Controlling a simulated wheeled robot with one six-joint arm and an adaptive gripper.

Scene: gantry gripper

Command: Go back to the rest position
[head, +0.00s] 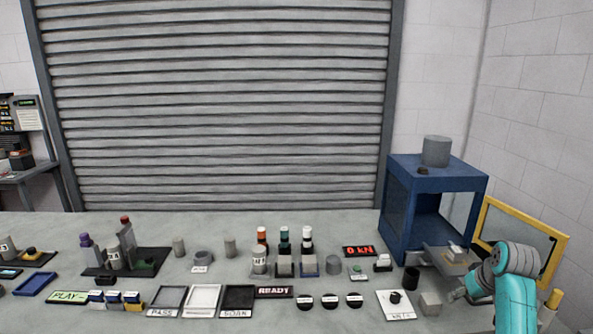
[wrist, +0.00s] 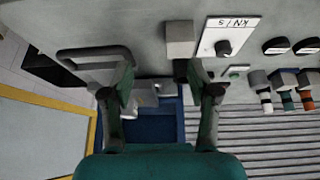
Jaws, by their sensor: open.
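My gripper (wrist: 165,92) is open in the wrist view, with its two dark fingers apart and nothing seen held between them. In the head view my gripper (head: 459,294) is small at the lower right, beside my teal arm, and its fingers are hard to make out. It is above the right end of the bench (head: 340,233), in front of the blue open-fronted cabinet (head: 398,212). The cabinet also shows between and beyond the fingers in the wrist view (wrist: 164,130). No marker of a rest position shows.
A grey block (head: 430,303), a dark cup (head: 411,278) and a dial plate (head: 395,312) stand left of my gripper. A yellow-framed panel (head: 520,215) stands at the right, close to my arm. Bottles, trays and labelled plates fill the bench further left.

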